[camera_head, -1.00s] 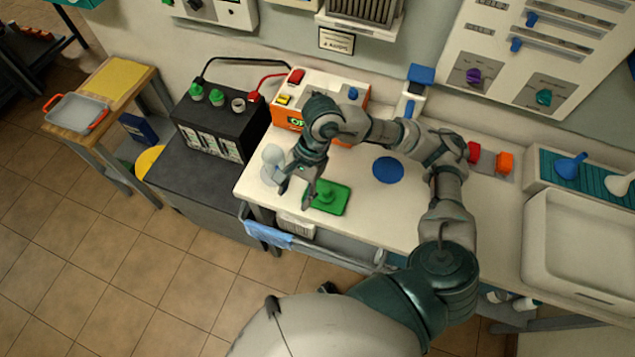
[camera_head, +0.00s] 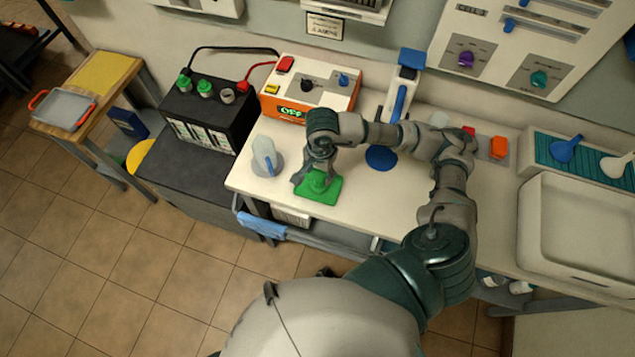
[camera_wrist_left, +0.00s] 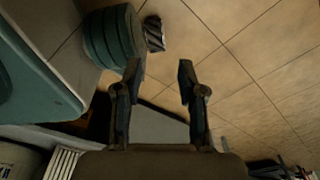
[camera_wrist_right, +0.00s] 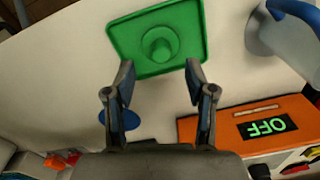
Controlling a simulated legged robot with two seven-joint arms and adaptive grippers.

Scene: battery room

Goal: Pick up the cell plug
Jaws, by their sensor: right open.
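The green cell plug (camera_wrist_right: 160,43) stands upright on a square green tray (camera_wrist_right: 190,20) in the right wrist view. In the head view the green tray (camera_head: 331,192) lies on the white bench, with the plug partly hidden by my gripper. My right gripper (camera_head: 312,186) is above the tray, pointing down. In the right wrist view its open fingers (camera_wrist_right: 160,73) are empty, their tips just short of the plug. My left gripper (camera_wrist_left: 160,70) shows only in its own wrist view, open and empty over the tiled floor.
A black battery (camera_head: 208,125) with green caps stands left of the bench. An orange charger (camera_head: 330,103) reading OFF is behind my right gripper. A clear bottle with a blue handle (camera_head: 265,155) stands close left of the tray. A blue disc (camera_head: 380,158) lies to the right.

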